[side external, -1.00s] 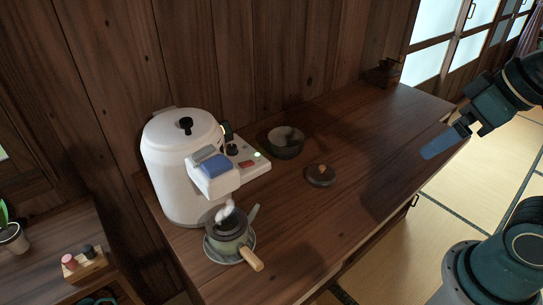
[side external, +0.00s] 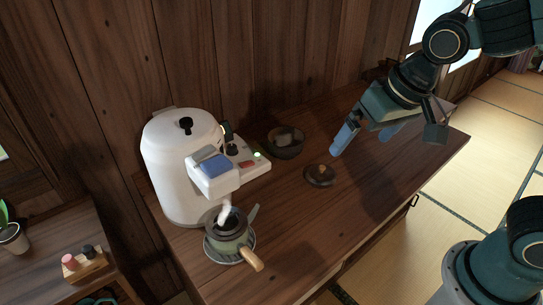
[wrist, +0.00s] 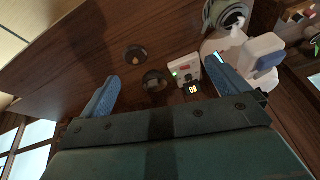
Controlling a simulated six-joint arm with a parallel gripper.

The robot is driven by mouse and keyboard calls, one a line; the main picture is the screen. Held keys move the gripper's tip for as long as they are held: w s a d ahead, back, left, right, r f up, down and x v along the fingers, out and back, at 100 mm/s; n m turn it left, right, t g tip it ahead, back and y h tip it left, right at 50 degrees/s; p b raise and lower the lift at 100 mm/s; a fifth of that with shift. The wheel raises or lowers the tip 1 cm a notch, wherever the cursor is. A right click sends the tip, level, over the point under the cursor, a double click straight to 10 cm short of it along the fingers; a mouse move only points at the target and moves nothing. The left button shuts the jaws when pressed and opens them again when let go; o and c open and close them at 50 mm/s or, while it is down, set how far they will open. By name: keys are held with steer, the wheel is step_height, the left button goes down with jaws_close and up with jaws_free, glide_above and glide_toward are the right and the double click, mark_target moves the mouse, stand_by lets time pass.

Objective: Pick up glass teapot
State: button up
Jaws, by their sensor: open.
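A grey-green teapot (side external: 229,236) with a side wooden handle (side external: 252,259) stands upright, lid off, on a round dish (side external: 212,252) under the white dispenser's spout. It looks opaque rather than clear. A white wisp, like steam, shows at its open top. Part of the teapot shows at the top edge of the wrist view (wrist: 226,14). A dark round lid (side external: 319,175) with a knob lies on the counter to its right. My gripper (side external: 367,138) is open and empty above the counter, right of the lid and well away from the teapot.
The white dispenser (side external: 180,165) with its control panel stands against the wooden wall behind the teapot. A dark bowl (side external: 285,143) sits on the counter (side external: 290,220) between dispenser and gripper.

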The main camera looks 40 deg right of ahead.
mark_target(229, 233)
steer(key=w+a+f+m, duration=0.2)
steer(key=w+a+f, duration=0.3)
steer(key=a+f, duration=0.75)
steer(key=shift+h, duration=0.7)
steer(key=s+a+f, duration=0.1)
steer(key=a+f, duration=0.3)
steer(key=s+a+f, duration=0.1)
steer(key=a+f, duration=0.3)
steer(key=s+a+f, duration=0.1)
steer(key=a+f, duration=0.3)
steer(key=shift+a+f, duration=0.1)
steer(key=shift+a, duration=0.05)
steer(key=shift+w, duration=0.15)
steer(key=shift+w+d, duration=0.3)
steer(key=shift+w, duration=0.9)
steer(key=shift+w+d, duration=0.25)
steer(key=shift+w, duration=0.9)
steer(key=shift+w+d, duration=0.3)
steer(key=shift+w, duration=0.9)
steer(key=shift+w, duration=0.15)
steer(key=w, duration=0.2)
steer(key=w+d, duration=0.1)
steer(key=w, duration=0.1)
steer(key=shift+w, duration=0.1)
steer(key=shift+w+f, duration=0.2)
steer(key=shift+f, duration=0.3)
